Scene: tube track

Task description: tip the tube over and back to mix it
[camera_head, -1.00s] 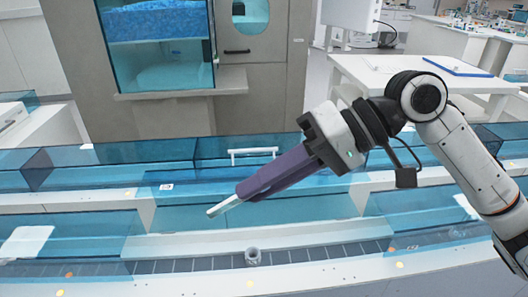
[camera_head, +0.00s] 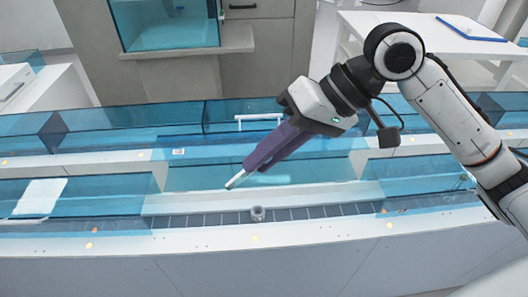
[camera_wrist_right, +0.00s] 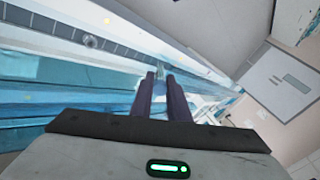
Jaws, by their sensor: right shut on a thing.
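My right gripper (camera_head: 252,166) reaches in from the right with its purple fingers pointing down and left. It is shut on the tube (camera_head: 236,179), a small pale tube whose end sticks out past the fingertips. The tube is tilted, held above the track; its upper part is hidden by the fingers. The tube shows only faintly beyond the fingertips in the right wrist view (camera_wrist_right: 160,71). A small grey round holder (camera_head: 257,214) stands on the dark track (camera_head: 200,220), below and slightly right of the tube. My left gripper is not in view.
Blue clear panels (camera_head: 100,195) line the track on the left, with more panels behind it. A white handle (camera_head: 258,117) stands behind the gripper. A white table (camera_head: 420,38) is at the back right. The track around the holder looks clear.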

